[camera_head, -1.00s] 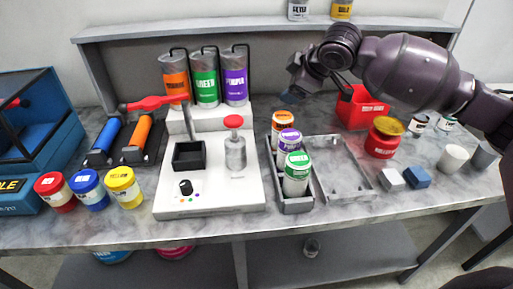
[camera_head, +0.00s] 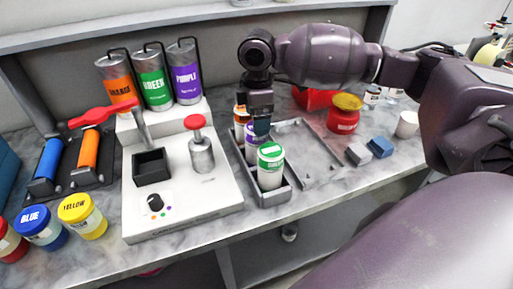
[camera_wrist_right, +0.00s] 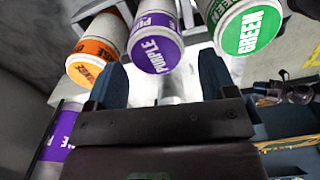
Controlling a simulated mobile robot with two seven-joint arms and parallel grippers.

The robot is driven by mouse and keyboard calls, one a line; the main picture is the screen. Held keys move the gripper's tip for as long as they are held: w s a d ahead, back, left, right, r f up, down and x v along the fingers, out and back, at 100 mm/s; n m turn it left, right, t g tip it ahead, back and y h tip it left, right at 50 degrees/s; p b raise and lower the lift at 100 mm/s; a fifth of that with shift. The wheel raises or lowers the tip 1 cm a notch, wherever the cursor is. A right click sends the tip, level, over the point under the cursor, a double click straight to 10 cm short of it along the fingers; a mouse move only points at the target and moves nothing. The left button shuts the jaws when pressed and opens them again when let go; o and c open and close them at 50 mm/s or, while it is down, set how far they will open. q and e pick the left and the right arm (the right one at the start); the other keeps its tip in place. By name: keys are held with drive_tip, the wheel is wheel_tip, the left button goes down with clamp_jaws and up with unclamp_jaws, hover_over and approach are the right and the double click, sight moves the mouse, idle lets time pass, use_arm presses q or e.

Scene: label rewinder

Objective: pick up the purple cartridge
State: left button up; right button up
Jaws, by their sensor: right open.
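The purple cartridge (camera_head: 250,147) is a white cylinder with a purple lid. It stands in a narrow grey tray (camera_head: 273,198) between the orange cartridge (camera_head: 240,117) and the green cartridge (camera_head: 270,166). My right gripper (camera_head: 260,125) is above the tray, pointing down, and partly hides the purple cartridge. In the right wrist view the purple lid (camera_wrist_right: 156,48) shows just beyond and between the two spread fingers of my right gripper (camera_wrist_right: 162,75). The fingers appear clear of it. My left gripper is out of view.
The white machine (camera_head: 190,215) with its red-topped press (camera_head: 201,150) stands left of the tray. The orange, green and purple canisters (camera_head: 186,75) stand behind it. A flat grey frame (camera_head: 315,160), a red jar (camera_head: 343,115) and small blocks (camera_head: 380,147) lie to the right.

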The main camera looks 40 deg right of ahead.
sight(253, 142)
drive_tip(key=shift+w+f, duration=0.1)
drive_tip(key=shift+f, duration=0.4)
drive_tip(key=shift+w+a+f, duration=0.1)
drive_tip(key=shift+w+f, duration=0.05)
drive_tip(key=shift+f, duration=2.2)
drive_tip(key=c, duration=1.1)
drive_tip(key=shift+r, duration=0.1)
